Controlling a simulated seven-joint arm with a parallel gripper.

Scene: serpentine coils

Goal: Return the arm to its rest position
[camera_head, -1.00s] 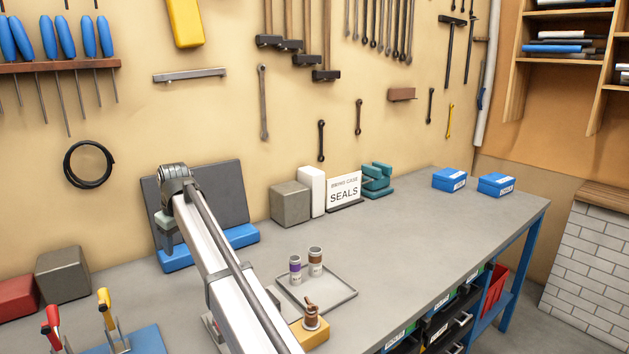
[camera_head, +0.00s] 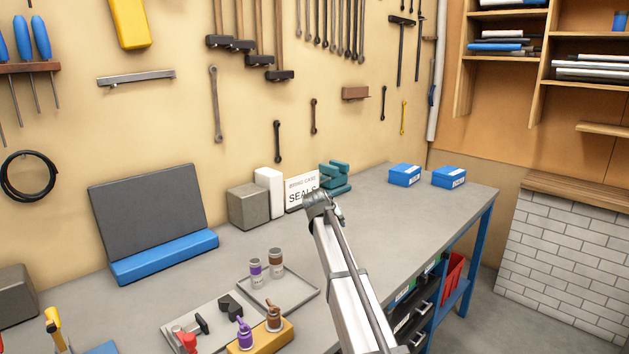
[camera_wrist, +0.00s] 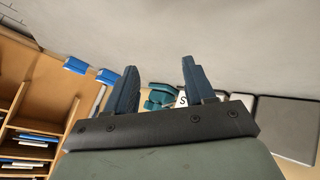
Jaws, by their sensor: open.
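My arm (camera_head: 345,285) rises from the lower edge of the head view, over the right part of the bench. Its bent upper end covers part of the SEALS sign. My gripper itself cannot be made out in the head view. In the wrist view, my gripper (camera_wrist: 160,82) has its two dark blue fingers wide apart, with nothing held between them. A teal object (camera_wrist: 160,96) and part of the sign (camera_wrist: 182,100) show in the background between the fingers.
The grey bench (camera_head: 410,225) is clear at right. Two blue boxes (camera_head: 404,175) (camera_head: 449,177) stand at its far end. A tray (camera_head: 300,292) with two small jars, a yellow block (camera_head: 260,338) with small bottles and a grey-and-blue stand (camera_head: 165,255) lie left of my arm.

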